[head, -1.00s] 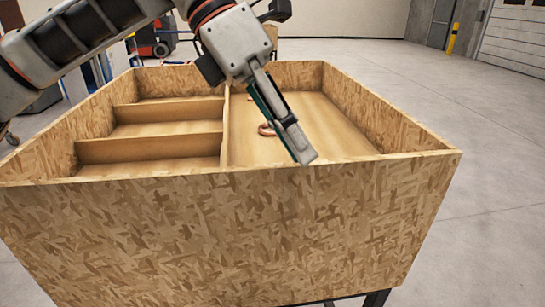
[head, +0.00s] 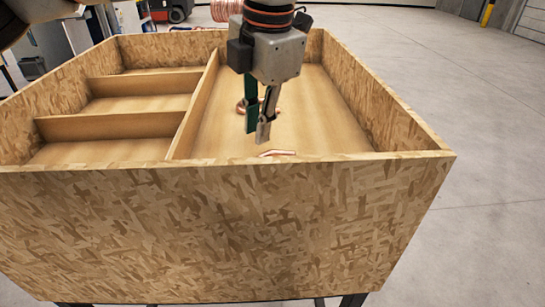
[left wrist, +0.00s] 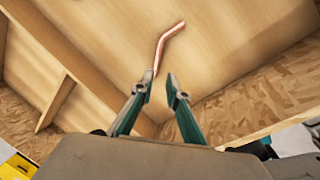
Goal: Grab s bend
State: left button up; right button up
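My left gripper (head: 257,138) hangs pointing down over the large right compartment of the wooden bin. Its two fingers are apart with nothing between them, as the left wrist view (left wrist: 160,77) also shows. A shiny bent copper tube (left wrist: 168,40) lies on the bin floor in the left wrist view, just beyond the fingertips; one end shows close to the left finger. In the head view a copper piece (head: 278,153) shows just behind the front wall, mostly hidden by it. Another copper piece (head: 241,107) lies farther back, partly covered by the gripper. My right gripper is out of view.
The chipboard bin (head: 230,220) has tall walls around the gripper. A long divider (head: 195,105) separates the large compartment from smaller ones (head: 110,150) on the left. The right side of the large compartment's floor is clear.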

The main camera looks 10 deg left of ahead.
pick_arm(q)
jog(key=f, duration=0.1)
jog(key=a+f, duration=0.1)
jog(key=shift+w+f, duration=0.3)
jog(key=shift+f, duration=0.05)
jog(key=shift+w+a+f+p, duration=0.1)
jog(key=shift+a+f, duration=0.05)
jog(key=shift+f, duration=0.7)
jog(key=shift+w+a+f+p, duration=0.1)
jog(key=shift+a+f, duration=0.1)
jog(key=shift+f, duration=0.7)
jog(key=shift+a+f+p, duration=0.1)
jog(key=shift+a+f, duration=0.05)
jog(key=shift+f, duration=0.7)
grip_shut()
jog(key=shift+r, duration=0.1)
